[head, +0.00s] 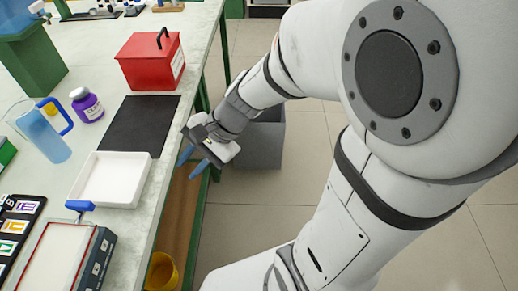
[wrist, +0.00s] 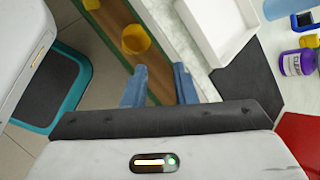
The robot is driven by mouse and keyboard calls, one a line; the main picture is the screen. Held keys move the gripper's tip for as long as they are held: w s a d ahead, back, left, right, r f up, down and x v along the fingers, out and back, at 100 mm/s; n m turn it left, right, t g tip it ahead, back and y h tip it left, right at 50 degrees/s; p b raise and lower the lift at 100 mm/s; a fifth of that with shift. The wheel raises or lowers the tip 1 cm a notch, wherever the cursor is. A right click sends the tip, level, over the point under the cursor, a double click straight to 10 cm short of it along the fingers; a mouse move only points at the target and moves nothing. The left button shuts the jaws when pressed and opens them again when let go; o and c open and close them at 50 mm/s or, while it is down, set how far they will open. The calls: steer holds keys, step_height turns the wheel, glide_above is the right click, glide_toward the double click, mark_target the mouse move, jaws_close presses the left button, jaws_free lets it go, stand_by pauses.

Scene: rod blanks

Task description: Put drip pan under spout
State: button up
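A shallow white rectangular tray (head: 112,180), which looks like the drip pan, lies on the bench left of my gripper. Part of it shows at the top of the wrist view (wrist: 222,32). A small spout (head: 37,7) shows at the upper left, by a bluish tank (head: 14,16) on a green stand (head: 32,62); the frame edge cuts off the tank. My gripper (head: 192,163) is open and empty, beside the bench's right edge and apart from the tray. Its blue fingers stand apart in the wrist view (wrist: 158,88).
A black mat (head: 138,125) lies between the tray and a red box (head: 150,62) with a handle. A purple-labelled jar (head: 87,105) and a blue-handled jug (head: 45,135) stand left. A framed panel (head: 60,258) lies nearer. A yellow bucket (head: 161,271) is below the bench top.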

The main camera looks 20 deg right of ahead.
steer(key=s+d+r+n+h, duration=0.1)
steer(key=s+d+n+h, duration=0.1)
steer(key=d+n+h, duration=0.2)
steer(key=s+d+r+n+t+h, duration=0.1)
steer(key=d+n+h, duration=0.3)
steer(key=d, duration=0.6)
steer(key=shift+s+d+r+n+t, duration=0.25)
steer(key=shift+s+n, duration=0.35)
steer(key=shift+n, duration=0.4)
